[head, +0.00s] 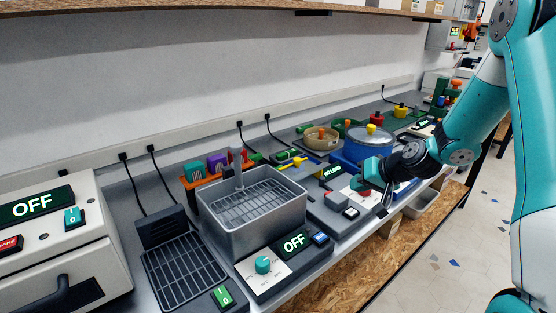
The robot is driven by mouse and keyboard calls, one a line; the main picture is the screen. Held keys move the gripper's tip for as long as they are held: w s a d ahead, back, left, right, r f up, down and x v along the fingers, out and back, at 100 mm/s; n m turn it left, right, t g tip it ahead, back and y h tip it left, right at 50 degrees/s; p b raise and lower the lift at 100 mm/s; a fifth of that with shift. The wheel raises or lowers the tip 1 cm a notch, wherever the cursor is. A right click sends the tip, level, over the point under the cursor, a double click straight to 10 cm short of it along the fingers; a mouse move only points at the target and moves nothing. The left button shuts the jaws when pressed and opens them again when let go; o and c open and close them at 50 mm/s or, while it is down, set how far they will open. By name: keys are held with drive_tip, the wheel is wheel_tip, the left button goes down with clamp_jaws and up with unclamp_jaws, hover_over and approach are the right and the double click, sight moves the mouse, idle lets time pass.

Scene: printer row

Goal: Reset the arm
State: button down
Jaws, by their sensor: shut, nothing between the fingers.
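My gripper (384,200) is at the end of my teal and white arm, which reaches in from the right over the bench. It is small in the head view and partly hidden by my own wrist. Its fingers are closed and empty, pointing down near the bench's front edge. It hangs in front of the blue round vessel with a clear lid (369,140) and beside a grey unit with a lit display (332,172). I cannot tell whether the fingertips touch anything.
A grey metal basin with a rack (250,240) and an "OFF" control box (290,248) stand nearer. A white machine (98,225) is at left. A shelf (200,8) runs above. Floor (445,245) is open at right.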

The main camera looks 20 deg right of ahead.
drive_tip(key=s+a+r+n+g, duration=0.2)
drive_tip(key=s+a+r+n, duration=0.15)
drive_tip(key=s+a, duration=0.35)
drive_tip(key=s+a+r+n+g+y, duration=0.1)
drive_tip(key=s+a+r+n+g, duration=0.1)
drive_tip(key=s+a+r, duration=0.45)
drive_tip(key=s+a+r+n+g, duration=0.2)
drive_tip(key=s+a+n, duration=0.1)
drive_tip(key=a, duration=0.6)
drive_tip(key=s+a+r+n+g, duration=0.2)
drive_tip(key=s, duration=0.9)
drive_tip(key=shift+s+r+h, duration=0.2)
drive_tip(key=shift+s+h, duration=0.05)
drive_tip(key=shift+h, duration=0.15)
